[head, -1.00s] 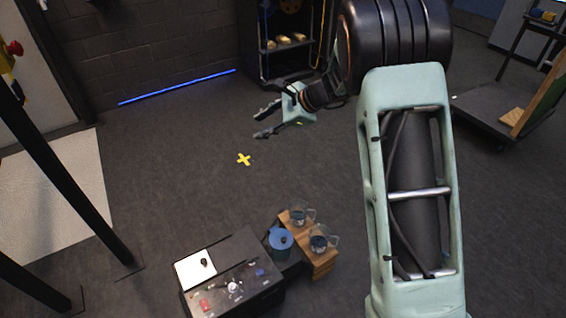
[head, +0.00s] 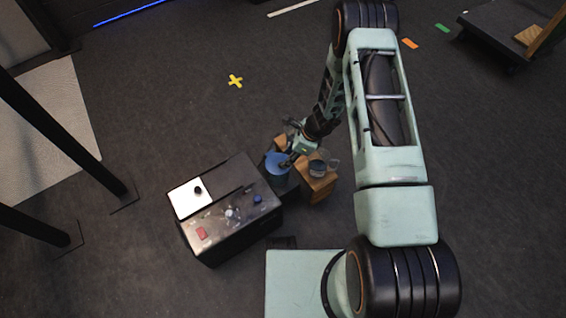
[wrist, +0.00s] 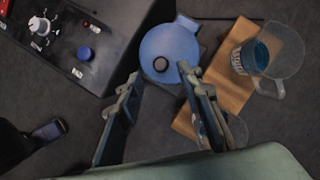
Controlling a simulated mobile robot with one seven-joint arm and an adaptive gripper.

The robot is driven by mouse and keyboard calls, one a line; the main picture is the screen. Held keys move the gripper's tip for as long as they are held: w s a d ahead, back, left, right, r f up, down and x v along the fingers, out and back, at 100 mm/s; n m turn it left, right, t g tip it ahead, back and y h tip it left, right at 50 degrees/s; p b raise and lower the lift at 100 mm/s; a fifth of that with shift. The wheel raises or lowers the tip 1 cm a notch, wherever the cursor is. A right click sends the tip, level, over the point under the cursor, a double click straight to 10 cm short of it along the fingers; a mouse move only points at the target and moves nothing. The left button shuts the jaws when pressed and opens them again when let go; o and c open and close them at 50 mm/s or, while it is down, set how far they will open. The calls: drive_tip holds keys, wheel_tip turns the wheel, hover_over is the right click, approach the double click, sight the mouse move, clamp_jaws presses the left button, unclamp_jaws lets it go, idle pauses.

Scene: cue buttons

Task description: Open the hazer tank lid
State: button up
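The blue round tank lid (head: 277,164) with a black knob tops the hazer tank beside the black console. My gripper (wrist: 160,74) is open, with one finger on each side just below the knob in the picture. The right finger overlaps the lid's edge. I cannot tell whether it touches. In the head view my gripper (head: 291,156) is over the lid and partly hides it.
The black console (head: 219,240) with knobs, buttons and a white panel stands left of the tank. A wooden stand (head: 321,187) is on the right. A clear jug (wrist: 279,57) stands on it, and another is partly behind my right finger. Open floor lies beyond.

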sight(277, 161)
drive_tip(key=b+x, duration=0.1)
drive_tip(key=x, duration=0.4)
drive_tip(key=shift+r, duration=0.1)
clamp_jaws()
